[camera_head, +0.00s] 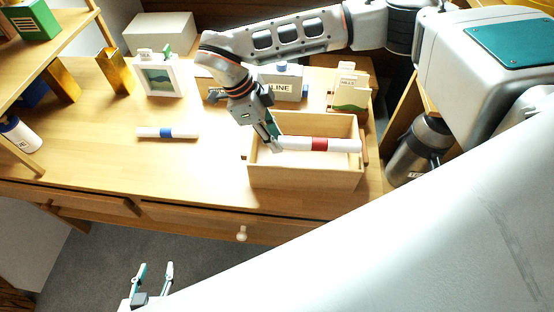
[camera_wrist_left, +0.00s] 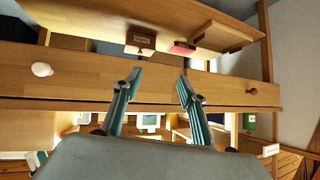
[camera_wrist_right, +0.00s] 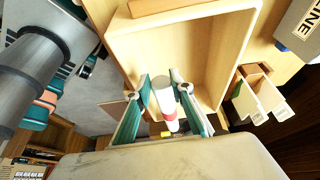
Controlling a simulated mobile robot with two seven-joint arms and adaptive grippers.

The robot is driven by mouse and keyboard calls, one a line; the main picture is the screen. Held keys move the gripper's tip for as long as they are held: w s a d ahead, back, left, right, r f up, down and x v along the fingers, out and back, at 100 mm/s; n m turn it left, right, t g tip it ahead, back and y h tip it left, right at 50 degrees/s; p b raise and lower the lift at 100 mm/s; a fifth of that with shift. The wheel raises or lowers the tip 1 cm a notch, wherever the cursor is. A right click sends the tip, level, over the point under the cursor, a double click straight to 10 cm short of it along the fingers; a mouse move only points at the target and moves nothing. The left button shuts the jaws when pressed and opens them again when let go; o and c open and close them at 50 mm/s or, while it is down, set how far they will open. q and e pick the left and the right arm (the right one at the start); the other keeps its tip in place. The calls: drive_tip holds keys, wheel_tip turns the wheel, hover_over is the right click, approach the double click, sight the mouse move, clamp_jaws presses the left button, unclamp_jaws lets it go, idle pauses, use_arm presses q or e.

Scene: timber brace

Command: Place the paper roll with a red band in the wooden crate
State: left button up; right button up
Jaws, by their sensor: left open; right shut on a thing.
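The white paper roll with a red band (camera_head: 319,144) is held by my right gripper (camera_head: 275,146) near its left end. In the head view it lies level across the opening of the wooden crate (camera_head: 305,181). In the right wrist view the roll (camera_wrist_right: 164,95) sits between the fingers of my right gripper (camera_wrist_right: 166,90), with the crate (camera_wrist_right: 190,48) beyond it. I cannot tell whether the roll touches the crate. My left gripper (camera_head: 153,270) is open and empty, in front of the desk and low. Its fingers also show in the left wrist view (camera_wrist_left: 160,85).
A white roll with a blue band (camera_head: 167,133) lies on the desk left of the crate. A framed picture (camera_head: 160,75), a box marked LINE (camera_head: 281,82) and a card holder (camera_head: 349,90) stand behind.

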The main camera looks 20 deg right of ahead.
wheel_tip(320, 180, down, 7)
drive_tip(key=shift+f+p, duration=0.1)
drive_tip(key=shift+p, duration=0.2)
drive_tip(key=shift+f, duration=2.3)
use_arm(q)
drive_tip(key=shift+s+a+f, duration=0.15)
drive_tip(key=shift+s+a, duration=0.05)
drive_tip(key=shift+a, duration=0.3)
drive_tip(key=shift+f, duration=0.1)
use_arm(e)
drive_tip(key=shift+f, duration=0.15)
drive_tip(key=o, duration=1.1)
